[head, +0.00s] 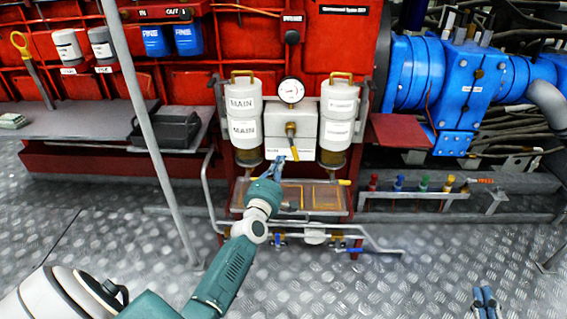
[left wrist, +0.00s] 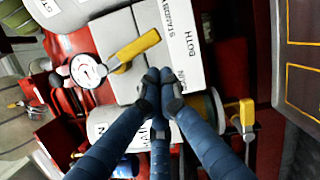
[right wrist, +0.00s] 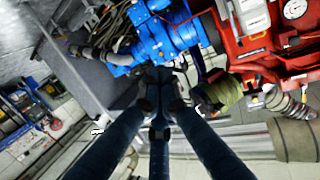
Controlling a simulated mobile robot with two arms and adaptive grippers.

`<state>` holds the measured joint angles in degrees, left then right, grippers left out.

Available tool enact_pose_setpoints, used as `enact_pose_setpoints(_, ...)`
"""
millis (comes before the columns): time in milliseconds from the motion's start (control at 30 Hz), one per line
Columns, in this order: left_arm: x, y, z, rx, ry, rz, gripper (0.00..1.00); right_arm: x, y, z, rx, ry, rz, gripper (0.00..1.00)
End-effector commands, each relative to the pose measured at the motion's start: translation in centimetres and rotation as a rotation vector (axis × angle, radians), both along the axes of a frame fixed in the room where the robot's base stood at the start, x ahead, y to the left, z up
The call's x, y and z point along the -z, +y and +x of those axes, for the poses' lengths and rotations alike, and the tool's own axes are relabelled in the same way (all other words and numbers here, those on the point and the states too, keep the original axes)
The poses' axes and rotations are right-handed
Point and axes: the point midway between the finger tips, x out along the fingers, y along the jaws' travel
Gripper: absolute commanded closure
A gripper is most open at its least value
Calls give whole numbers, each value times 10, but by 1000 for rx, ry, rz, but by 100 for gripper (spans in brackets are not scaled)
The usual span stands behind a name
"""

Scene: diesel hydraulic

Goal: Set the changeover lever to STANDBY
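The changeover lever is a yellow handle (head: 295,152) on a brass hub, under a round gauge between two white canisters. In the head view it points down and slightly right. In the left wrist view the yellow lever (left wrist: 138,47) ends close to the BOTH and STANDBY lettering on the white block (left wrist: 190,65). My left gripper (head: 279,163) is just below and left of the lever; in the left wrist view its fingertips (left wrist: 160,77) are together beside the lever, with nothing visible between them. Contact is unclear. My right gripper (head: 485,296) is shut and empty, far from the lever.
The left canister (head: 243,105) is marked MAIN; the right canister (head: 338,105) has smaller labels. A drip tray (head: 335,212) and pipes with small valves lie below. Another yellow handle (left wrist: 247,112) shows in the left wrist view. Blue machinery (head: 460,85) stands right.

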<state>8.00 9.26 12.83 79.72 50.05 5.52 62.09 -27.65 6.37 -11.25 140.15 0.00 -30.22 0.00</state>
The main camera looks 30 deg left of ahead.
Motion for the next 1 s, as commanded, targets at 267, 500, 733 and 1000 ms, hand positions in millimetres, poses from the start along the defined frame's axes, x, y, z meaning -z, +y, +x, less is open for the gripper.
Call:
enact_pose_setpoints(267,-4,-11,7,-1,0,2,100,8,-2,-2,2,35,-9,100)
enact_pose_setpoints(500,-4,-11,7,-1,1,2,100,8,-2,-2,3,36,-10,100)
enact_pose_setpoints(733,-2,-12,7,0,-10,-15,100,-3,1,1,-1,-18,4,100)
enact_pose_setpoints(1000,-2,-15,9,0,-31,-49,100,-31,6,5,-9,-136,34,100)
